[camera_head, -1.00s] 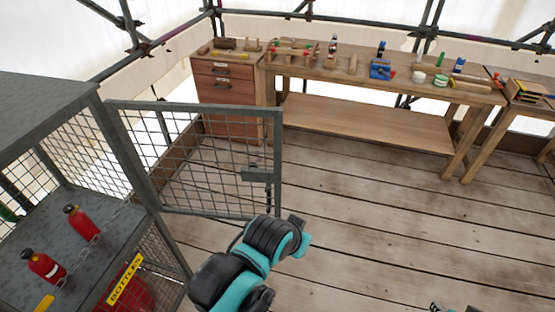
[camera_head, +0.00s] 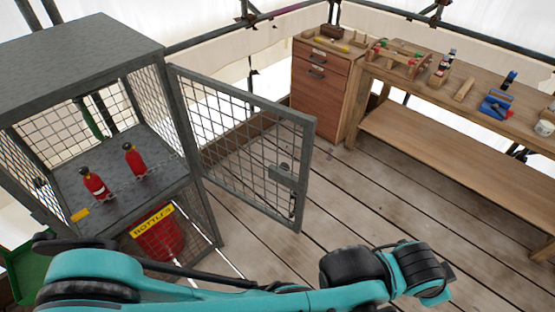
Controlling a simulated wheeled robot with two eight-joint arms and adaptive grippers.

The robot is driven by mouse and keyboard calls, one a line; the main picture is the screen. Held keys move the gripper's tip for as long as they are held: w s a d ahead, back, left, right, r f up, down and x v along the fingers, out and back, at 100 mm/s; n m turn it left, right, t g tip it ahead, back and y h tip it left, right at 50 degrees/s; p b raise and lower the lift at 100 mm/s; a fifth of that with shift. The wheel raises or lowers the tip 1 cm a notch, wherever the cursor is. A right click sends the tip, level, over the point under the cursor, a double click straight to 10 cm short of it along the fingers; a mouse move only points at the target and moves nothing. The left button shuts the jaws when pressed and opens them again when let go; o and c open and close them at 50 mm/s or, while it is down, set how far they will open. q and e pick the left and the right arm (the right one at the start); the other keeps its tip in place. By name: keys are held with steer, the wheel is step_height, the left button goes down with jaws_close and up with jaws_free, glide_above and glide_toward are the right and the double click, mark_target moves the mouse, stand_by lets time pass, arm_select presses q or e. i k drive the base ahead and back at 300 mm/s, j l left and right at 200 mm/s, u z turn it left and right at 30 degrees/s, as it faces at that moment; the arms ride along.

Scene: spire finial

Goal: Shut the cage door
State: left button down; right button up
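The cage (camera_head: 104,38) is a grey metal mesh locker at the left, its front open. Its door (camera_head: 241,135) is a grey-framed mesh panel hinged at the cage's right front post. The door stands swung wide open, out to the right, with a latch plate (camera_head: 283,176) near its free edge. My teal and black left arm crosses the bottom of the view in front of the cage, its outer part lying right of and below the door's free edge. I cannot make out its gripper fingers. My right gripper is out of view.
Two red bottles (camera_head: 135,160) stand on the cage shelf behind a chain. A yellow "BOTTLES" sign (camera_head: 152,220) hangs below. A wooden drawer cabinet (camera_head: 318,92) and a workbench (camera_head: 440,140) with tools stand behind. The plank floor (camera_head: 385,200) between is clear.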

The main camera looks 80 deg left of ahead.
mark_target(299, 186)
steer(key=i+u, duration=0.4)
steer(key=i+l+u, duration=0.15)
steer(key=i+u, duration=0.45)
steer(key=u, duration=0.25)
steer(key=i+u, duration=0.2)
steer(key=u, duration=0.25)
steer(key=i+u, duration=0.15)
steer(key=u, duration=0.3)
steer(key=i+l+u, duration=0.15)
steer(key=u, duration=0.25)
steer(key=i+l+u, duration=0.15)
steer(key=u, duration=0.3)
steer(key=i+u, duration=0.15)
steer(key=u, duration=0.35)
steer(key=i+l+u, duration=0.15)
steer(key=u, duration=0.35)
steer(key=i+l+u, duration=0.15)
steer(key=u, duration=0.35)
steer(key=l+u, duration=0.25)
steer(key=u, duration=0.25)
steer(key=i+l+u, duration=0.15)
steer(key=l+u, duration=0.1)
steer(key=l, duration=0.25)
steer(key=k+l+u, duration=0.25)
steer(key=l, duration=0.3)
steer(key=k, duration=0.1)
